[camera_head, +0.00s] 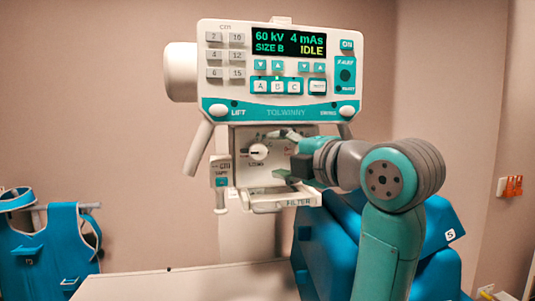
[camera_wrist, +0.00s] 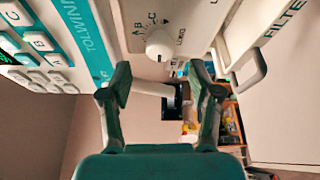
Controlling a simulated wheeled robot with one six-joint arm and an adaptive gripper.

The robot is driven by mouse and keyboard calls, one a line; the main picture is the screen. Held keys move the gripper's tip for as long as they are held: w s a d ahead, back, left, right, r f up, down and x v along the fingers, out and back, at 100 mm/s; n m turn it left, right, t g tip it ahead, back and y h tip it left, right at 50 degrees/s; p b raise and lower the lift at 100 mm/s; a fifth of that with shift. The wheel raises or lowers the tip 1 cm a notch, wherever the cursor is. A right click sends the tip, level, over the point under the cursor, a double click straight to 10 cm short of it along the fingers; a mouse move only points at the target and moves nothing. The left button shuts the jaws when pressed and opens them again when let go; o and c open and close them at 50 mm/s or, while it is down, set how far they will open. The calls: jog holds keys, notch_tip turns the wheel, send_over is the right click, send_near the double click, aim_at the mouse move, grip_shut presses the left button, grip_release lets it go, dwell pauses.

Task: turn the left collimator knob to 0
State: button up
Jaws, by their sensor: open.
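The collimator's front panel (camera_head: 241,174) hangs under the console. Its left knob (camera_head: 258,152) is white and round, with small markings around it. In the wrist view a white knob (camera_wrist: 160,45) stands ahead of the fingertips, with a lettered scale including A, B and C beside it; its label seems to match the left knob's. Its exact setting is too small to read. My gripper (camera_head: 281,156) is open at the right of the left knob, and hides the panel's right part. In the wrist view my fingers (camera_wrist: 160,78) are apart, with nothing held between them.
The console (camera_head: 216,118) with buttons and display is above the panel. The filter rail (camera_head: 284,203) projects below. A pendant (camera_head: 221,172) and handle flank the panel's left. A pale table (camera_head: 190,283) lies below; blue aprons hang at the left.

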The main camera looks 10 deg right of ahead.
jog(key=shift+v, duration=2.75)
jog(key=shift+f, duration=0.1)
jog(key=w+d+f+m+h, duration=0.15)
jog(key=f+m, duration=0.35)
jog(key=f, duration=0.7)
jog(key=w+f+m, duration=0.2)
jog(key=f+m, duration=0.2)
jog(key=f, duration=0.9)
jog(key=s+f+m+h, duration=0.2)
jog(key=s+f+m, duration=0.25)
jog(key=f, duration=0.55)
jog(key=s+f+m+h, duration=0.1)
jog(key=s+f+m, duration=0.3)
jog(key=f, duration=0.6)
jog(key=s+d+f+m+h, duration=0.1)
jog(key=s+f+m, duration=0.1)
jog(key=s+f, duration=0.55)
jog(key=s+f+m+h, duration=0.1)
jog(key=s+f, duration=0.3)
jog(key=s, duration=0.6)
jog(key=s+m+g, duration=0.1)
jog(key=s+m, duration=0.2)
jog(key=s, duration=1.8)
jog(key=shift+r, duration=0.2)
